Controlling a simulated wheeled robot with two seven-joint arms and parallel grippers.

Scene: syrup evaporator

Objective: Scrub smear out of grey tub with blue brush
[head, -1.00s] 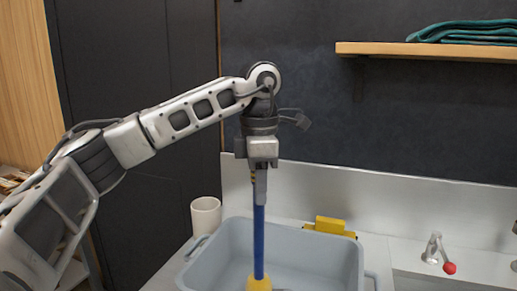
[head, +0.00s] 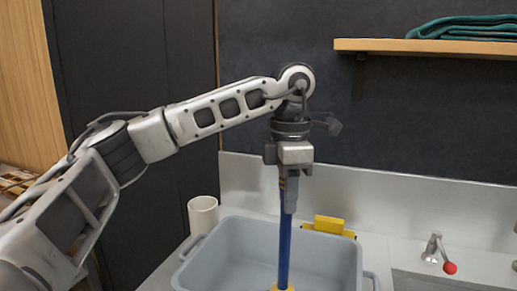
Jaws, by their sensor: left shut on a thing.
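My left gripper (head: 289,190) is shut on the blue handle of the brush (head: 285,245) and holds it upright, pointing down into the grey tub (head: 233,252). The rest of the brush head is cut off by the frame. I see no smear; the tub's lower inside is out of the picture. My right gripper is not in view.
A white cup (head: 203,215) stands behind the tub at the left. A yellow object (head: 329,224) sits behind the tub's far rim. A tap with a red knob (head: 449,268) is at the right. A wooden shelf (head: 440,46) holds folded green cloth (head: 466,28).

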